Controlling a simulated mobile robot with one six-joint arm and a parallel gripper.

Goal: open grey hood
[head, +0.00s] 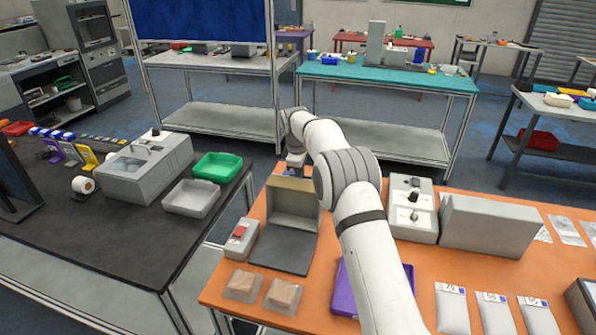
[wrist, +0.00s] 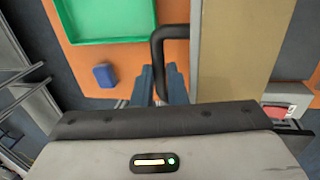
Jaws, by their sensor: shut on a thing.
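The grey hood (head: 297,207) stands on the orange table, tilted back, its hollow inside facing the front. Its dark base plate (head: 283,252) lies bare in front of it, and a tan panel (head: 293,183) forms its upper edge. In the wrist view the hood's tan face (wrist: 240,50) is at the right, with a black bar handle (wrist: 172,33) beside it. My gripper (wrist: 160,80) is shut on this handle, its blue fingers on either side of the bar. In the head view my gripper (head: 294,162) is at the hood's top back, and the handle is hidden.
A grey box with a red switch (head: 240,238) stands just left of the hood. Two tan packets (head: 262,290) lie in front. A grey control box (head: 411,208) and a purple tray (head: 346,290) are to the right. The wrist view shows a green tray (wrist: 105,38) and blue block (wrist: 105,76).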

